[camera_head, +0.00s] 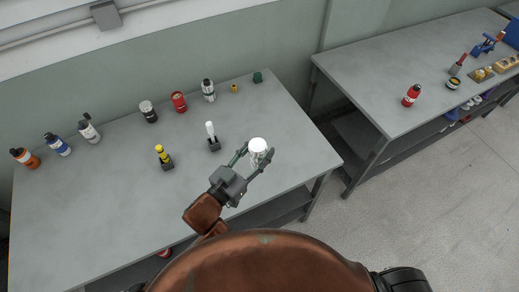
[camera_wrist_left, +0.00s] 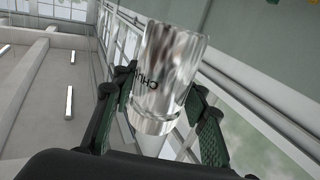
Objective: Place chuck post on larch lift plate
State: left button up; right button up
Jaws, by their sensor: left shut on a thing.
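The chuck post is a shiny silver cylinder with a pale round top (camera_head: 258,146). It also shows in the left wrist view (camera_wrist_left: 170,70), with dark lettering starting "CHU" on its side. My left gripper (camera_head: 257,156) is shut on it, one finger on each side, near the right end of the near table. In the left wrist view my left gripper (camera_wrist_left: 155,112) has its dark fingers around the lower part of the post. I cannot pick out a plate marked larch in either view. My right gripper does not show.
The near grey table (camera_head: 110,205) holds several bottles and cans along its back. A yellow-topped item (camera_head: 164,157) and a white-topped item (camera_head: 212,136) stand on dark bases mid-table.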

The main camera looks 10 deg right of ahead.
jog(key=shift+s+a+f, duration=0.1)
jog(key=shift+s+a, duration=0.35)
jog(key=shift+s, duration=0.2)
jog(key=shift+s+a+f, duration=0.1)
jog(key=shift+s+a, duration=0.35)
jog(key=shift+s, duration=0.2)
